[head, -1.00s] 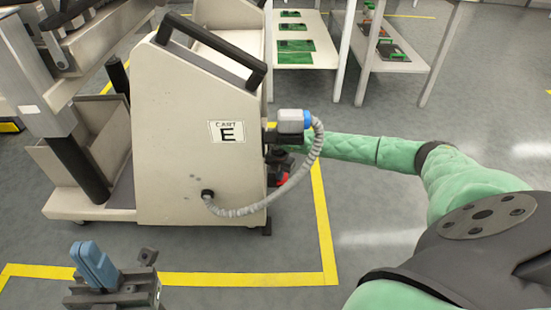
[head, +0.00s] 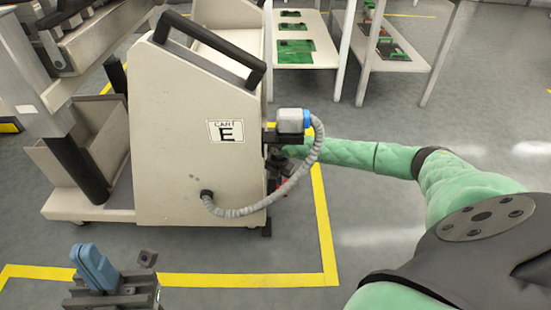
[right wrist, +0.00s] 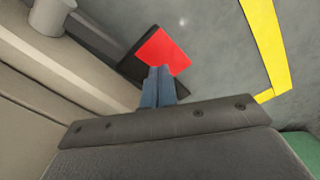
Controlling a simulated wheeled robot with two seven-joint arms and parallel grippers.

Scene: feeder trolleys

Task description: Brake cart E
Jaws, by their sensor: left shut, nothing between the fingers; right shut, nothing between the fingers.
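Cart E (head: 160,165) stands inside a yellow floor outline, its label (head: 226,131) facing me. A red pedal (right wrist: 168,48) on a dark base sits low beside the cart in the right wrist view. In the head view only a sliver of red shows behind the hose. My right gripper (right wrist: 160,70) is shut and empty, its blue-grey fingertips overlapping the pedal's near edge; I cannot tell if they touch it. In the head view the hose and cart partly hide this gripper. My left gripper (head: 88,250) is shut and empty at the bottom left, apart from the cart.
A grey hose (head: 250,212) loops from the cart's side to a blue-and-grey connector (head: 292,120) at its right edge, close to my right arm. White shelves (head: 310,60) with green boards stand behind. Yellow floor tape (head: 322,225) runs right of the cart, with clear floor beyond.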

